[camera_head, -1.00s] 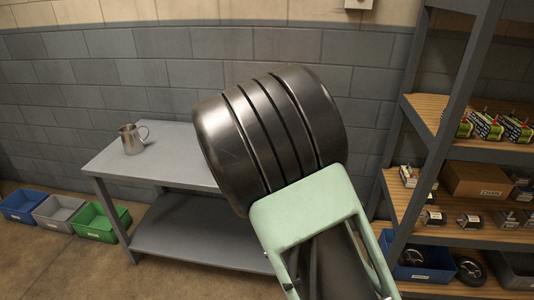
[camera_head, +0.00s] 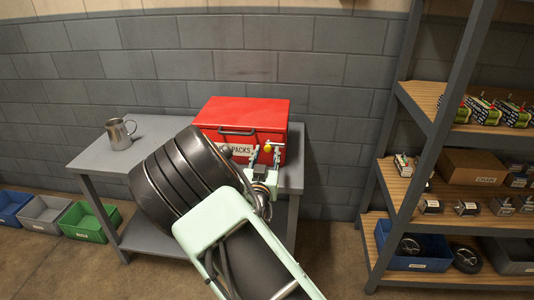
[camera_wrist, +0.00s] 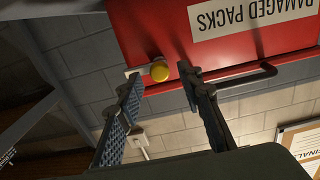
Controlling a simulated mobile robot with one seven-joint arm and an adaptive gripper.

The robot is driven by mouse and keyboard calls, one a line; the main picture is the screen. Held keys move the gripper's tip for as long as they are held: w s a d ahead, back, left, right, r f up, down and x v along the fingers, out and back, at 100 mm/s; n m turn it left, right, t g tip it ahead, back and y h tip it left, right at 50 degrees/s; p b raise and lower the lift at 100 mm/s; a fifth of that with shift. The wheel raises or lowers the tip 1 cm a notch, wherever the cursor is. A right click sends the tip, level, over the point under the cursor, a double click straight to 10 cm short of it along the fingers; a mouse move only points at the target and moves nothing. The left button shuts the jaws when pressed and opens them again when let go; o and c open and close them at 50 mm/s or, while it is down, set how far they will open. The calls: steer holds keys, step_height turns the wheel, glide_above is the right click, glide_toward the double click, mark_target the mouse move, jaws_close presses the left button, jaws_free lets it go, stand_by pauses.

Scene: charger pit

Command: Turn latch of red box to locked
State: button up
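The red box (camera_head: 243,112) sits on the right part of the grey table, with a dark handle and a white label on its front. Its latch shows as a yellow knob (camera_head: 268,148) at the right of the front, and also in the wrist view (camera_wrist: 160,71), beside a pale piece. My gripper (camera_head: 265,156) is open in front of the box. In the wrist view the fingertips (camera_wrist: 159,77) lie on either side of the knob, with gaps showing. I cannot tell how deep they reach around it. My arm hides the box's lower left front.
A metal mug (camera_head: 119,133) stands on the left of the grey table (camera_head: 90,158). Blue, grey and green bins sit on the floor at left. A loaded shelf unit (camera_head: 447,122) stands at right, with open floor between it and the table.

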steer(key=shift+w, duration=1)
jaws_close()
